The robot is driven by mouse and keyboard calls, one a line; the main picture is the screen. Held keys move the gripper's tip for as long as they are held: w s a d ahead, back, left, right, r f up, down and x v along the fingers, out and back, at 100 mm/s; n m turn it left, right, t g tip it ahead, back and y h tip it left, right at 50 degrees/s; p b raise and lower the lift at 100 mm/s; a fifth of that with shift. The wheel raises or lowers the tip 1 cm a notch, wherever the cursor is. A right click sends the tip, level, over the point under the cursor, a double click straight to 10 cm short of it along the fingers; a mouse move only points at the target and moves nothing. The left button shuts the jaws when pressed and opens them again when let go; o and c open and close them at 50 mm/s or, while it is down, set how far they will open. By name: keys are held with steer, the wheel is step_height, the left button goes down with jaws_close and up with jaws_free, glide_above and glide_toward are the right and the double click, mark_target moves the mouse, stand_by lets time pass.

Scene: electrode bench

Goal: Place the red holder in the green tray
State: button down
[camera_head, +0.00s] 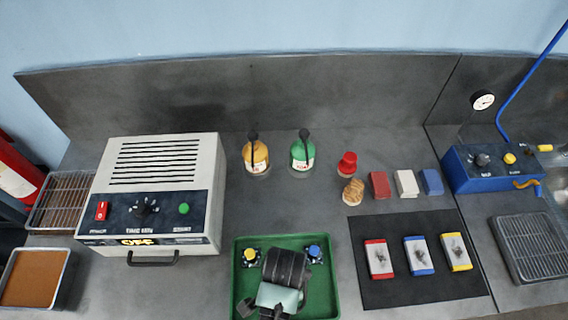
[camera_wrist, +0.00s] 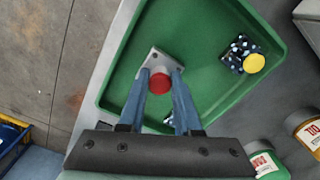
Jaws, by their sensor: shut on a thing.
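The red holder, with a round red top (camera_wrist: 159,83) and a pale grey square base, shows in the wrist view between the fingers of my gripper (camera_wrist: 160,75). My gripper is shut on it. The holder is over the green tray (camera_wrist: 205,20); I cannot tell whether its base touches the floor. In the head view my gripper (camera_head: 275,297) hangs over the middle of the green tray (camera_head: 328,300) and hides the red holder. A yellow-topped holder (camera_head: 249,254) and a blue-topped holder (camera_head: 315,250) stand in the tray; the yellow one also shows in the wrist view (camera_wrist: 255,63).
A beige power box (camera_head: 160,200) stands left of the tray. A yellow bottle (camera_head: 256,155) and a green bottle (camera_head: 302,153) stand behind it. A dark mat (camera_head: 410,290) with three framed plates lies to the right. Small coloured blocks (camera_head: 405,183) sit behind the mat.

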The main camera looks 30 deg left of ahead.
steer(key=shift+f, duration=1.3)
steer(key=shift+f, duration=0.15)
steer(key=c, duration=0.6)
jaws_free()
step_height(320, 180, up, 12)
steer(key=shift+r+b, duration=0.15)
steer(key=shift+b, duration=0.15)
